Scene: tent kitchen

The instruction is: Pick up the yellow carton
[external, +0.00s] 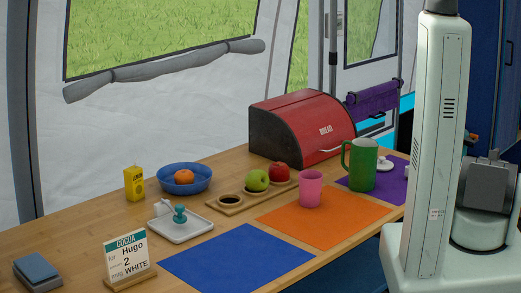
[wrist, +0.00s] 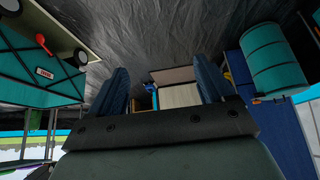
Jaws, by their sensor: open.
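The yellow carton (external: 134,184) stands upright near the back left of the wooden table, to the left of a blue bowl. It is small and box-shaped, with dark print on its front. My gripper (wrist: 161,84) shows in the wrist view with its two dark blue fingers apart and nothing between them. It faces away from the table. The carton does not show in the wrist view. In the external view my arm's pale body stands at the right, and I cannot make out the fingers there.
The blue bowl (external: 196,179) holds an orange. A white tray (external: 199,235) with a teal-handled item, a cocoa sign (external: 128,262) and a blue mat (external: 237,263) lie nearer. A red bread box (external: 300,128), pink cup (external: 311,188) and green jug (external: 362,168) stand to the right.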

